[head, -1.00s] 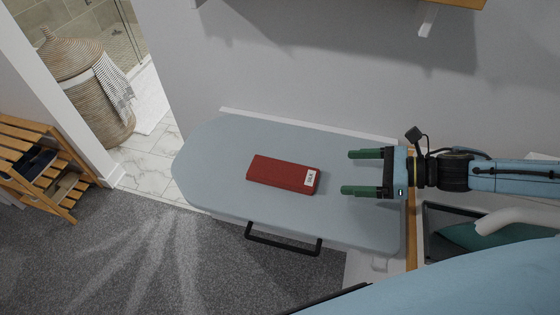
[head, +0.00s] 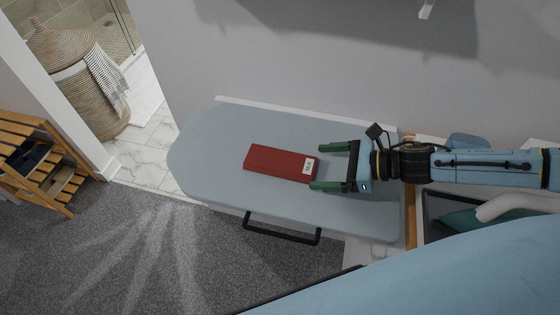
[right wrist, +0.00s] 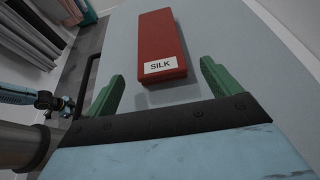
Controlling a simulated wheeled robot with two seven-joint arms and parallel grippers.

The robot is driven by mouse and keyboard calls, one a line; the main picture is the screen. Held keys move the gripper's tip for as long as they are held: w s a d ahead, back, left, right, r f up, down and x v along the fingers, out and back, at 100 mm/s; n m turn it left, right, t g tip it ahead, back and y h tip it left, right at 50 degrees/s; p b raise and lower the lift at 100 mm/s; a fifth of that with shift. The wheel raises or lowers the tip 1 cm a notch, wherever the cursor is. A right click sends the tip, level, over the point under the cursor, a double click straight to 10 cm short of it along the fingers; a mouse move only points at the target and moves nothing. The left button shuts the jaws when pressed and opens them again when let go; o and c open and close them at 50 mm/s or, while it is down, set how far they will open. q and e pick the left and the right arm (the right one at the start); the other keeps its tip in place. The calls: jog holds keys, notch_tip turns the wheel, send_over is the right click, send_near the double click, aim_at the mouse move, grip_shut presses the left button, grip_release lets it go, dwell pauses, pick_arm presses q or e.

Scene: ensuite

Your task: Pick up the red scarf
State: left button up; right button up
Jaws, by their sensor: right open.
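The red scarf (head: 278,162) is a flat, folded red block with a white label. It lies on the grey-blue ironing board (head: 205,150). In the right wrist view the red scarf (right wrist: 160,38) lies ahead, between the lines of the fingers, and its label reads SILK. My right gripper (head: 313,167) is open, with green fingers pointing left at the scarf's labelled end. In the right wrist view my right gripper (right wrist: 162,80) holds nothing, and the scarf's near end is just beyond the fingertips. My left gripper does not show in the head view.
A black handle (head: 280,230) sticks out from the board's front edge. The wall (head: 330,70) rises close behind the board. A wooden rack (head: 35,165) and a wicker basket (head: 90,95) stand at the left. A bin with teal cloth (head: 455,222) is at the right.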

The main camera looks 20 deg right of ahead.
aim_at(308, 166)
jog(key=shift+x, duration=2.75)
jog(key=shift+r, duration=0.1)
jog(key=c, duration=1.1)
